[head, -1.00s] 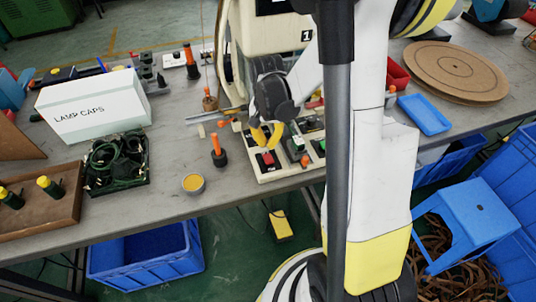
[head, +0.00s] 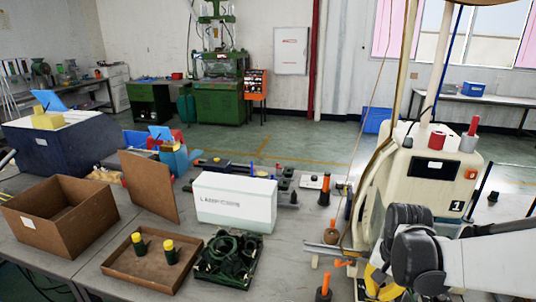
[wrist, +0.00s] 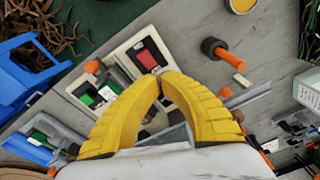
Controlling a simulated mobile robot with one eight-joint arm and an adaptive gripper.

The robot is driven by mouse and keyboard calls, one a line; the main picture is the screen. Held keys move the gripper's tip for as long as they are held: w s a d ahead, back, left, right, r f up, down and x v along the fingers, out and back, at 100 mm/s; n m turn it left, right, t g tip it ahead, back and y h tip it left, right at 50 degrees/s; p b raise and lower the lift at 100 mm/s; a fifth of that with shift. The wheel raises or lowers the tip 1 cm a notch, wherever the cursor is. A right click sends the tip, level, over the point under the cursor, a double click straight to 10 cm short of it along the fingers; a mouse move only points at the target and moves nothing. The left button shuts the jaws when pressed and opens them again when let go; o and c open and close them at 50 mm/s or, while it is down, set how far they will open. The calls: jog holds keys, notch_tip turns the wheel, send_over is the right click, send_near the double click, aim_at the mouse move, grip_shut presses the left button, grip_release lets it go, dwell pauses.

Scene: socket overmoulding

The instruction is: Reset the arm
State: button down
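My arm shows at the lower right of the head view, in front of the cream machine (head: 420,175) marked 1. My gripper (wrist: 160,78) has yellow fingers. In the wrist view their tips meet, with nothing seen held between them. The fingers hide part of the panel. In the head view only part of the yellow fingers shows at the lower edge, and the tips cannot be seen.
In the head view, a white box (head: 235,203), a tray of green cables (head: 228,258), a brown tray (head: 125,275) and an open brown box (head: 62,218) stand on the bench. An orange-handled tool (wrist: 228,55) stands near the fingers.

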jog(key=s+a+r+n+t, duration=0.6)
jog(key=s+a+r, duration=0.4)
jog(key=r, duration=0.2)
jog(key=shift+s+a+n, duration=0.2)
jog(key=shift+a+n, duration=0.2)
jog(key=shift+n, duration=0.4)
